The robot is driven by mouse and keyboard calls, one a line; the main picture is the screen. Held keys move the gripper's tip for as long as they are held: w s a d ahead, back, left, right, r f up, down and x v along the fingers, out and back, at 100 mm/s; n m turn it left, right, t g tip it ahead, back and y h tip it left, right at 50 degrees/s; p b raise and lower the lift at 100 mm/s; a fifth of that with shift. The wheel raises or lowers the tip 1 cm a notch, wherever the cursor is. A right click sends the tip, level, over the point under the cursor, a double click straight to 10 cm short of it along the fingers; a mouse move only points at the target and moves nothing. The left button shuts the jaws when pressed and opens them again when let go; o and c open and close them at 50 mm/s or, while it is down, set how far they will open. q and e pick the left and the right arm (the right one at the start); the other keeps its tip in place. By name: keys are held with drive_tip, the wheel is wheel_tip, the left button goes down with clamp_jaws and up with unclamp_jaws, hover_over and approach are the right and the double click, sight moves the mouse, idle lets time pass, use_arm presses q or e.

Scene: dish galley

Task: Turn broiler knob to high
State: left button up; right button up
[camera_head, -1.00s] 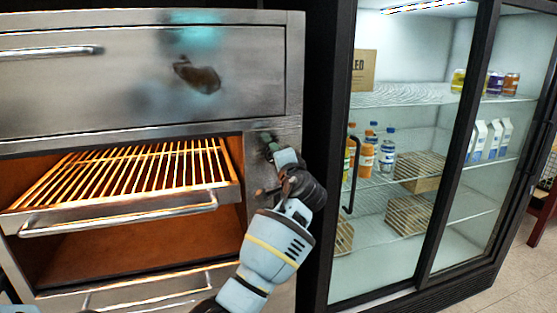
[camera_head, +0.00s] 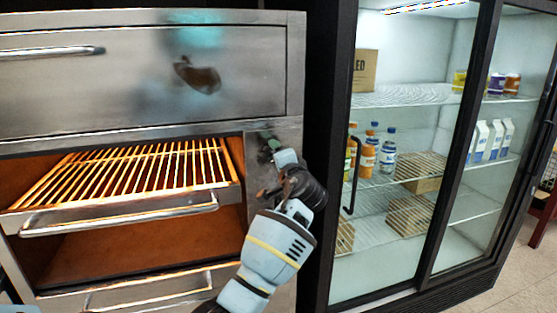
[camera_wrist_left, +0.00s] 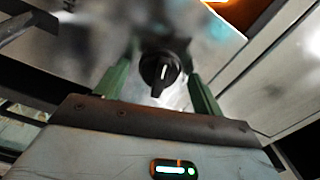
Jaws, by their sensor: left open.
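The broiler (camera_head: 215,128) is a stainless steel unit with a glowing wire rack on the left of the head view. Its black round knob (camera_wrist_left: 151,71) shows in the left wrist view, with a white line on its grip. My left gripper (camera_head: 269,145) is at the narrow panel right of the rack opening, and its hand hides the knob in the head view. In the left wrist view its green fingers (camera_wrist_left: 161,76) are open, one on each side of the knob. I cannot tell whether they touch it. My right gripper is out of view.
The rack's front handle (camera_head: 120,213) sticks out left of my arm. A glass-door fridge (camera_head: 400,230) with a black frame stands close on the right, with bottles, cartons and boxes inside. Floor shows at the far right.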

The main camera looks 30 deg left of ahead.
use_arm(q)
drive_tip(key=v, duration=0.7)
drive_tip(key=shift+s+d, duration=0.25)
drive_tip(key=shift+d, duration=0.05)
idle(0.3)
